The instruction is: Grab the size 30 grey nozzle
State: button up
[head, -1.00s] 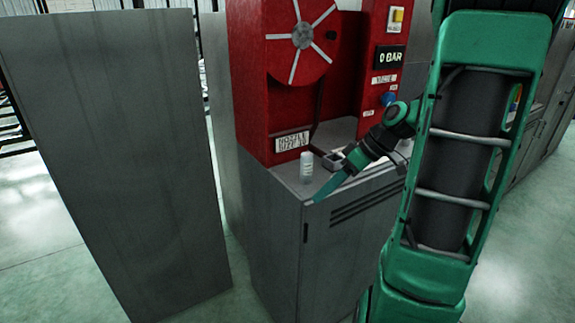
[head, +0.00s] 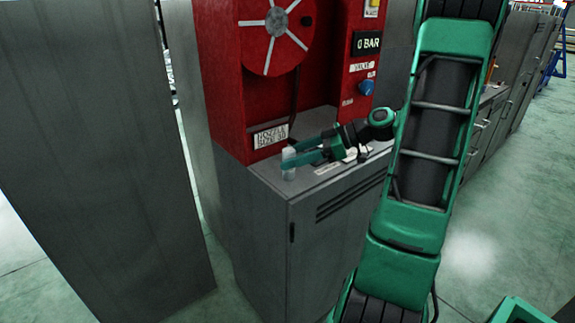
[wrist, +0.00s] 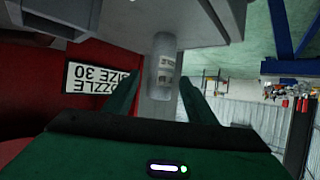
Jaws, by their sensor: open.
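The grey nozzle (head: 288,162) stands upright near the front left corner of the grey cabinet top, below a sign (head: 271,136) that reads nozzle size 30. My gripper (head: 292,156) is open and reaches in from the right, its green fingers at the nozzle and partly hiding it. In the wrist view the nozzle (wrist: 164,68) appears upside down between the two finger tips (wrist: 160,88), with a printed label on its side. I cannot tell whether either finger touches it.
A red hose-reel housing (head: 228,110) stands behind the nozzle, with a 0 BAR display (head: 367,43) and a blue knob (head: 366,88). A tall grey cabinet (head: 95,150) stands at the left. The grey cabinet (head: 335,215) ends just in front of the nozzle.

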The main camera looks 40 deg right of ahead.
jog(key=shift+x, duration=2.8)
jog(key=shift+d, duration=0.1)
jog(key=shift+c, duration=0.2)
jog(key=c, duration=1.2)
jog(key=shift+c, duration=0.2)
jog(key=shift+r, duration=0.1)
